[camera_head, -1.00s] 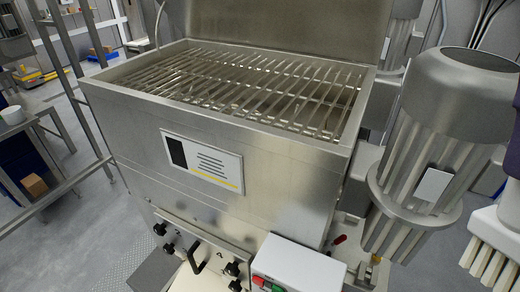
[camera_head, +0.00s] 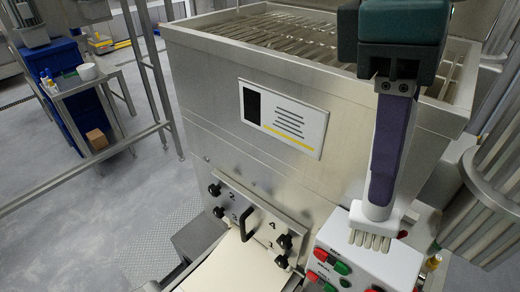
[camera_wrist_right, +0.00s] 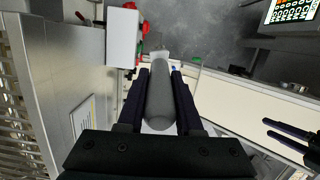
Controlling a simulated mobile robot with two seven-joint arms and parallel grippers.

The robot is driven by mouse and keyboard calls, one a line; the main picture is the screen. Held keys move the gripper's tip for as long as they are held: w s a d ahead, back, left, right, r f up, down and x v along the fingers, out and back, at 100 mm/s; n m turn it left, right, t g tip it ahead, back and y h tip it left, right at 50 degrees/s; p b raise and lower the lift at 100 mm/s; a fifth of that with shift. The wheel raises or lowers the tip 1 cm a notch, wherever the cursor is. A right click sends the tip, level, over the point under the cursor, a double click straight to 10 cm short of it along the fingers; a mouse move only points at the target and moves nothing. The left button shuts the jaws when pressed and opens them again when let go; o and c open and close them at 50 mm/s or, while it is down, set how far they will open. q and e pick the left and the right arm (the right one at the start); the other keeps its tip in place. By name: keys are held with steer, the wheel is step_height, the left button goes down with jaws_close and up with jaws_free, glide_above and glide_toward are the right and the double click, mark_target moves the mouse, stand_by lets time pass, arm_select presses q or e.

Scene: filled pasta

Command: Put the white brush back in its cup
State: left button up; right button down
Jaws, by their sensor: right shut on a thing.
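The white brush (camera_head: 378,212) hangs from my right gripper (camera_head: 384,190), bristles down, in front of the machine and over the control box in the head view. The gripper's purple fingers are shut on its handle. In the right wrist view the grey-looking handle (camera_wrist_right: 160,100) lies between the two fingers. A small white cup (camera_head: 88,71) stands on a metal side table (camera_head: 72,88) at the far left, well away from the brush. Its inside is too small to make out. My left gripper (camera_wrist_right: 266,127) shows only at the right edge of the wrist view, its fingers apart and empty.
The steel machine (camera_head: 215,125) with its grate fills the middle. The control box (camera_head: 400,262) with red and green buttons sits below the brush. A metal frame post (camera_head: 160,85) stands between machine and side table. Small bottles (camera_head: 48,80) stand beside the cup.

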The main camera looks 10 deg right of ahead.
steer(key=a+f+n+b, duration=0.2)
steer(key=f+n+b, duration=0.7)
steer(key=f+b, duration=0.5)
steer(key=w+a+f+n+t+y+b, duration=0.1)
steer(key=f+n+b, duration=0.9)
steer(key=f, duration=1.8)
steer(key=a+f+n+b, duration=0.3)
steer(key=f+n+b, duration=0.6)
steer(key=f+b, duration=0.9)
steer(key=shift+w+f+n+t+y+b, duration=0.3)
steer(key=shift+w+f+t+b, duration=0.1)
steer(key=shift+f, duration=1.5)
steer(key=shift+s+f, duration=0.1)
steer(key=c, duration=0.6)
jaws_free()
